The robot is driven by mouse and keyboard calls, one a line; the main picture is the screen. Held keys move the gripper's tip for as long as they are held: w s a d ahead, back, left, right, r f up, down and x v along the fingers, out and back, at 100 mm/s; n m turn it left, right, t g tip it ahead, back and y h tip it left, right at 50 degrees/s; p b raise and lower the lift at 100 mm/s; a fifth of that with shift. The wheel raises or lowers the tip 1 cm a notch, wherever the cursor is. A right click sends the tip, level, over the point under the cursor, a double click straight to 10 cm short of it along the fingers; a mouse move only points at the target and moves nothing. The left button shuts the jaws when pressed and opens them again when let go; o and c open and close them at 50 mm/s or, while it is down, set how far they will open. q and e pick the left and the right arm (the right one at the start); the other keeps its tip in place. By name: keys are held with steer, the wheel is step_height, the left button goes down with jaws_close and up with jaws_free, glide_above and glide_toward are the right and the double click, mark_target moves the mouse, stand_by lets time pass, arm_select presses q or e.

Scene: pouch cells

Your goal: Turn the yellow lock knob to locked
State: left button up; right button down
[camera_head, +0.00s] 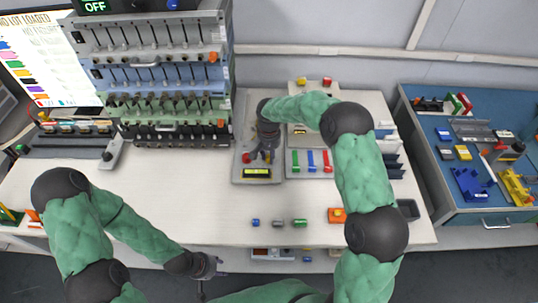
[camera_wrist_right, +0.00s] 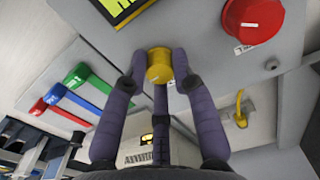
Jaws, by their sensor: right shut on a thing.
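The yellow lock knob (camera_wrist_right: 159,72) shows in the right wrist view between the fingers of my right gripper (camera_wrist_right: 160,80). The fingers are closed around it, one on each side and one below. In the head view my right gripper (camera_head: 264,155) is over the grey control box (camera_head: 238,180) and hides the knob. I cannot read the knob's lock position. My left gripper (camera_head: 208,268) is low at the table's front edge, away from the box; its fingers are too small and dark to judge.
The box has a red button (camera_wrist_right: 250,18) and a yellow-lit display (camera_head: 257,173). Red, blue and green handles (camera_head: 311,160) are to the right. Several small cylinders (camera_head: 278,223) lie near the front edge. A tall rack (camera_head: 160,80) stands at left.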

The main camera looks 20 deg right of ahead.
steer(key=c, duration=1)
jaws_free()
step_height(320, 180, up, 12)
steer(key=shift+f, duration=0.1)
